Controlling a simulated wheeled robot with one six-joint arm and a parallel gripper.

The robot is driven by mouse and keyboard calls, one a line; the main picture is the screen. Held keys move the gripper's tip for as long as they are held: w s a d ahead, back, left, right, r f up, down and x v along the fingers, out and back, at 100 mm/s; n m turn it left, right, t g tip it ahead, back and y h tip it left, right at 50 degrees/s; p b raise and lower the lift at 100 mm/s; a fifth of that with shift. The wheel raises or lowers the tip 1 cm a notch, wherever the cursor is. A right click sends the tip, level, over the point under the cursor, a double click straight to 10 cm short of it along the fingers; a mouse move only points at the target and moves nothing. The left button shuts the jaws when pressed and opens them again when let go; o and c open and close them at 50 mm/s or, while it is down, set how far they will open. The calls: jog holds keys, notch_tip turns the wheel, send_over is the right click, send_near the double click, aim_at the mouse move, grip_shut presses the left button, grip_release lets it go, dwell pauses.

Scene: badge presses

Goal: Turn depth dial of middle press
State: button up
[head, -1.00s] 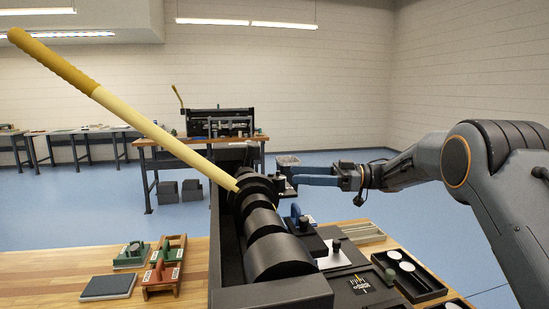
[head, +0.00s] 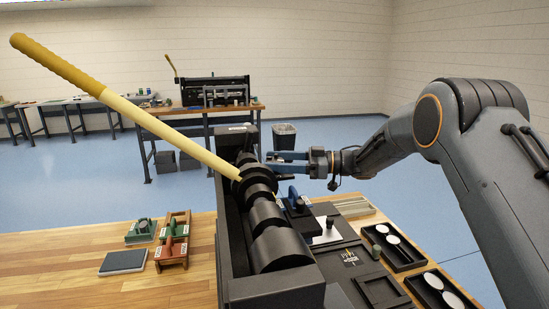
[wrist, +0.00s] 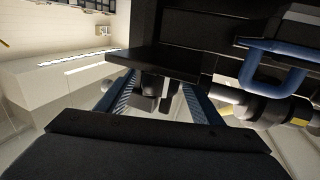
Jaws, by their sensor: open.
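The near badge press (head: 262,292) is a dark frame with black rollers and a long yellow lever (head: 120,105). A second press (head: 215,91) stands on a bench behind; I cannot tell which the task calls middle. My gripper (head: 272,163) has blue fingers, is open, and is at the far end of the near press. In the wrist view, my gripper (wrist: 158,98) has its fingers on either side of a dark knob-like part (wrist: 157,85) under a black plate. I cannot tell whether this is the depth dial or whether the fingers touch it.
A blue handle (head: 293,196) rises beside the rollers, and also shows in the wrist view (wrist: 275,70). Black trays with white discs (head: 393,240) lie to the right. Red and green fixtures (head: 172,243) and a dark pad (head: 123,261) lie to the left on the wooden bench.

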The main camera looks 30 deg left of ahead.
jog(key=shift+a, duration=0.2)
jog(key=shift+c, duration=0.3)
jog(key=c, duration=1)
jog(key=shift+o, duration=0.2)
jog(key=n+g+b, duration=0.1)
jog(key=b, duration=0.2)
jog(key=shift+f+h, duration=0.2)
jog(key=shift+h, duration=0.1)
jog(key=n+g+h+b, duration=0.1)
jog(key=g+b, duration=0.2)
jog(key=b, duration=0.2)
jog(key=shift+f+n, duration=0.1)
jog(key=shift+n, duration=0.3)
jog(key=n+g+h+b, duration=0.1)
jog(key=b, duration=0.3)
jog(key=shift+h, duration=0.3)
jog(key=n+g+h+b, duration=0.1)
jog(key=g+b, duration=0.1)
jog(key=b, duration=0.2)
jog(key=shift+n+h, duration=0.3)
jog(key=shift+r+n+g+h+b, duration=0.3)
jog(key=shift+n+b, duration=0.1)
jog(key=shift+b, duration=0.85)
